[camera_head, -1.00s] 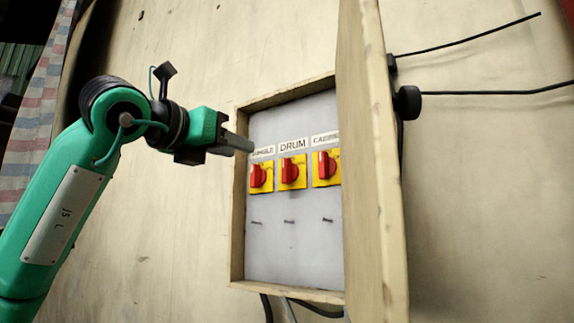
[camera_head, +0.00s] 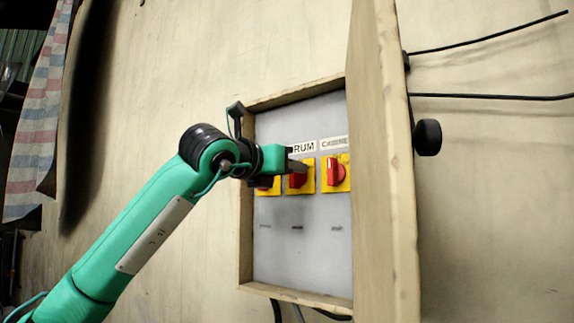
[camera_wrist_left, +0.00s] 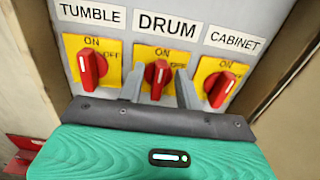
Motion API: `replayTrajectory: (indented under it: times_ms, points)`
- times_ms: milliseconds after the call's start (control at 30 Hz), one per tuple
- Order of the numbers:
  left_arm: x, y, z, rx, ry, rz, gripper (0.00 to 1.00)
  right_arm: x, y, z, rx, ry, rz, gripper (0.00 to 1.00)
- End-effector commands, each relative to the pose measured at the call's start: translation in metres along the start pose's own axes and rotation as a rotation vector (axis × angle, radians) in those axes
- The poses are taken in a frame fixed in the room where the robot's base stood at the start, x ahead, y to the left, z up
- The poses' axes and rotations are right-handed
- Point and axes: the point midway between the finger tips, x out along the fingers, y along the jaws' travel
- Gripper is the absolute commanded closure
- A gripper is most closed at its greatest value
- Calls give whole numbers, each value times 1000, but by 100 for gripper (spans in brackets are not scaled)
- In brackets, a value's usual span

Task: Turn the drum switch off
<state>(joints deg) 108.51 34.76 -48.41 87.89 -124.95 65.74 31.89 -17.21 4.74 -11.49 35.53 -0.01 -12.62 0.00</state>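The drum switch is a red knob (camera_head: 297,181) on a yellow plate, the middle one of three in the box; it also shows in the left wrist view (camera_wrist_left: 157,76). It stands upright, towards the ON mark, with OFF to its right. The DRUM label (camera_wrist_left: 167,25) is above it, partly covered by my gripper in the head view. My left gripper (camera_head: 298,165) is open in front of the drum switch. In the left wrist view its two grey fingers (camera_wrist_left: 159,88) are on either side of the knob, with gaps visible. My right gripper is not in view.
The tumble switch (camera_wrist_left: 92,70) is close on the left and the cabinet switch (camera_wrist_left: 222,88) close on the right. The box has a wooden frame (camera_head: 245,230), and its open door (camera_head: 380,200) stands out on the right. Pins stick out below the switches.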

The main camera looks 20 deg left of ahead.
Motion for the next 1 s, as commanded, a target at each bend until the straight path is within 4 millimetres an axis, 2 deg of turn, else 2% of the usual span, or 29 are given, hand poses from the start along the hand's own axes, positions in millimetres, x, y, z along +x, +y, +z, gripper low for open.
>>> replayTrajectory:
  times_ms: [133, 300, 667, 1000]
  points:
    - [0, 0, 0, 0, 0, 0, 65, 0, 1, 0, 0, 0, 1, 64]
    - [0, 0, 0, 0, 0, 0, 99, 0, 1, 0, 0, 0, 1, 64]
    - [0, 0, -1, 29, 0, 0, 100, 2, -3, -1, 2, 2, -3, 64]
    - [0, -3, -2, 234, -1, 1, 100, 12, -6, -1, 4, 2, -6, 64]
